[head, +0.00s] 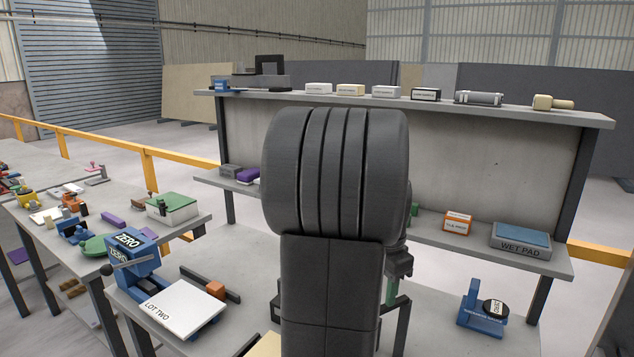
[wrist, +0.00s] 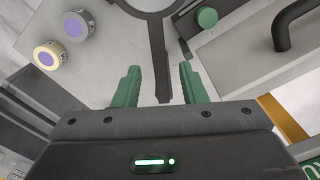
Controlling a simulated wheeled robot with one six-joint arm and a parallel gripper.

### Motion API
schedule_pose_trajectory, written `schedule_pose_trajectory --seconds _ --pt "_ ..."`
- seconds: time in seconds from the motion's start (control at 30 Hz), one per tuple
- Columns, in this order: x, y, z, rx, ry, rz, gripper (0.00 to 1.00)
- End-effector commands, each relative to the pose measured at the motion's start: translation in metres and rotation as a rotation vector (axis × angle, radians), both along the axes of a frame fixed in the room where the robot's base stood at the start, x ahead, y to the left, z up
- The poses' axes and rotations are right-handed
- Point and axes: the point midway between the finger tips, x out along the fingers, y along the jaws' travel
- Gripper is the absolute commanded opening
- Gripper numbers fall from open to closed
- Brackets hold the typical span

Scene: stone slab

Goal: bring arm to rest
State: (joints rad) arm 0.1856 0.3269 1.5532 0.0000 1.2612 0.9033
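My gripper (wrist: 157,83) shows in the wrist view with its two green fingers apart and nothing between them. A dark bar joined to a round grey ring lies beyond the gap between the fingers; I cannot tell its distance. In the head view my own dark arm stands in the middle of the picture and hides most of the gripper and the bench behind it.
A white "LOT TWO" slab (head: 181,309) and a blue "ZERO" device (head: 132,254) are at left. A blue holder (head: 483,308) stands at right. A shelf (head: 500,108) runs behind. The wrist view shows two round knobs (wrist: 77,26) and a green button (wrist: 207,17).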

Motion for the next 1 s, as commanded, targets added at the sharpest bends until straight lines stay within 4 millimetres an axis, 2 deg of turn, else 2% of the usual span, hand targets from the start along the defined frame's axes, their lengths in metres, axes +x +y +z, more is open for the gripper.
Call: schedule_pose_trajectory --seconds 0.2,0.5,1.0 --pt "-0.002 0.0 -0.042 0.001 0.005 0.005 0.38" --pt "-0.011 -0.007 -0.039 0.0 0.0 0.156 0.38" --pt "-0.012 -0.008 -0.038 -0.001 -0.002 0.184 0.38"
